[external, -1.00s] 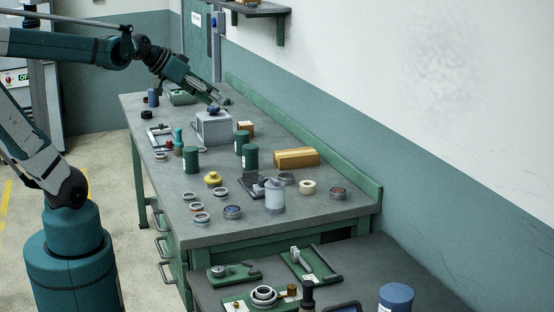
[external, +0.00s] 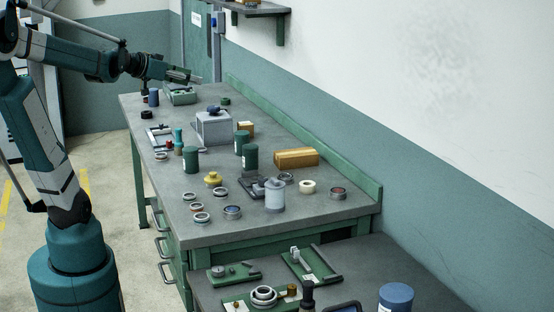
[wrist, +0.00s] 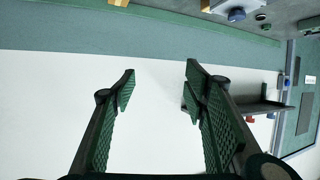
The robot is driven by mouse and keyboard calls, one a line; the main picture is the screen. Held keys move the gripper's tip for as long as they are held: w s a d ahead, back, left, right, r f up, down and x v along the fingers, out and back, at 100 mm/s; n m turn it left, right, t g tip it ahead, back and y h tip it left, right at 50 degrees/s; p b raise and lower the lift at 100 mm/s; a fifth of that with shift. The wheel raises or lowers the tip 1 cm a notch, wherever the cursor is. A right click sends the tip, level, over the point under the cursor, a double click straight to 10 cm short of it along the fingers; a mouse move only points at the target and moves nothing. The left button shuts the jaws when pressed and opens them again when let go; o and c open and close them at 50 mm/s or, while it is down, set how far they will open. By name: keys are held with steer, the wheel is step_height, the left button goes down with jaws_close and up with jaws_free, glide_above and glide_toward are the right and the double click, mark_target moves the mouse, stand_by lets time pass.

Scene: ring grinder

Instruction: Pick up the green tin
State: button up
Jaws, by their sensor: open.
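My gripper (external: 197,78) is above the far end of the bench, well away from all three. In the wrist view my gripper (wrist: 160,72) is open, with nothing between its fingers. No tin can be made out in that view.
A grey box (external: 213,129) with a dark blue knob stands behind the tins. A cardboard box (external: 296,158) lies to their right. A yellow part (external: 212,179), a pale cylinder (external: 274,196) and several rings occupy the near bench. A wall shelf (external: 262,10) hangs above.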

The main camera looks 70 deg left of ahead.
mark_target(189, 148)
steer(key=s+a+y, duration=0.1)
steer(key=s+a, duration=0.1)
steer(key=a, duration=0.2)
steer(key=f, duration=2.7)
steer(key=shift+w+d+f+b, duration=0.15)
steer(key=shift+w+f+b, duration=0.15)
steer(key=shift+f, duration=0.1)
steer(key=shift+w, duration=0.1)
steer(key=shift+b+x, duration=0.3)
steer(key=shift+x, duration=0.9)
steer(key=shift+f, duration=0.1)
steer(key=shift+b+x, duration=0.75)
steer(key=shift+x, duration=1.8)
steer(key=shift+c, duration=0.3)
